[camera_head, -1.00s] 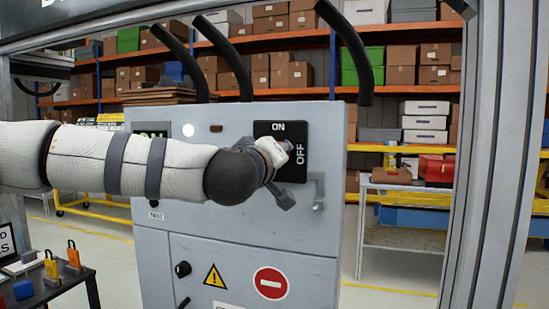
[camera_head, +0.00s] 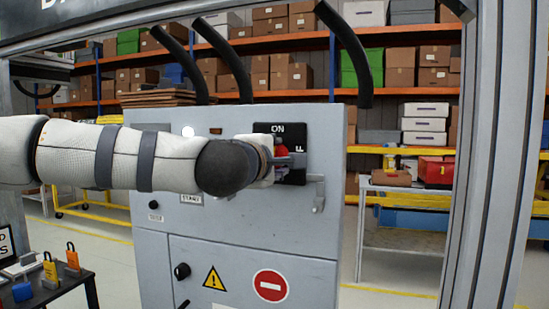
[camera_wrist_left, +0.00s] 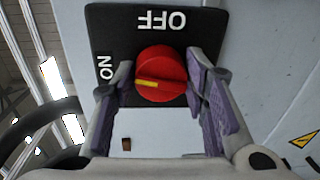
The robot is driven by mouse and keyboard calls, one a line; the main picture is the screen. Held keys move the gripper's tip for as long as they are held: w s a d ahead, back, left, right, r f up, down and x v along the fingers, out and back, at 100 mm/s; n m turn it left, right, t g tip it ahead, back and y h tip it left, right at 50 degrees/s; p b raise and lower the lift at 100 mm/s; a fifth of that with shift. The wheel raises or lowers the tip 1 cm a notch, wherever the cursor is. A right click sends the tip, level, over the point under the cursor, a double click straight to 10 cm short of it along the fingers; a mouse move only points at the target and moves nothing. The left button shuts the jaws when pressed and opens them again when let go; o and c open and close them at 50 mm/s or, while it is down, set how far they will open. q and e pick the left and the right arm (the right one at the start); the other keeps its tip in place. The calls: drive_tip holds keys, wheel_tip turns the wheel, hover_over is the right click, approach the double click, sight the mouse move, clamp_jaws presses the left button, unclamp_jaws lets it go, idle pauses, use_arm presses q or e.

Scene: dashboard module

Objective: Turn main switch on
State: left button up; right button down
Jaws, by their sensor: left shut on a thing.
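The main switch is a round red knob (camera_wrist_left: 161,74) with a yellow mark, on a black plate (camera_wrist_left: 112,28) labelled ON and OFF. In the wrist view, the yellow mark lies on the knob's left part, towards the ON side. My left gripper (camera_wrist_left: 160,88) has one finger on each side of the knob and is shut on it. In the head view, the gripper (camera_head: 288,160) covers much of the plate (camera_head: 264,128), and a little of the red knob (camera_head: 281,150) shows. My right gripper is not in view.
The plate is on a grey cabinet (camera_head: 250,225) with a metal hasp (camera_head: 319,193) right of the switch. Black cables (camera_head: 346,50) curve above it. A small dark table (camera_head: 65,290) with padlocks stands at lower left. A metal frame post (camera_head: 485,160) stands at right.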

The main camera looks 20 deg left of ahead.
use_arm(q)
drive_tip(key=shift+r+n, duration=0.1)
drive_tip(key=shift+n, duration=0.9)
drive_tip(key=o, duration=1.1)
drive_tip(key=shift+o, duration=0.2)
drive_tip(key=s, duration=1.2)
drive_tip(key=shift+a+r, duration=0.2)
drive_tip(key=shift+r, duration=0.2)
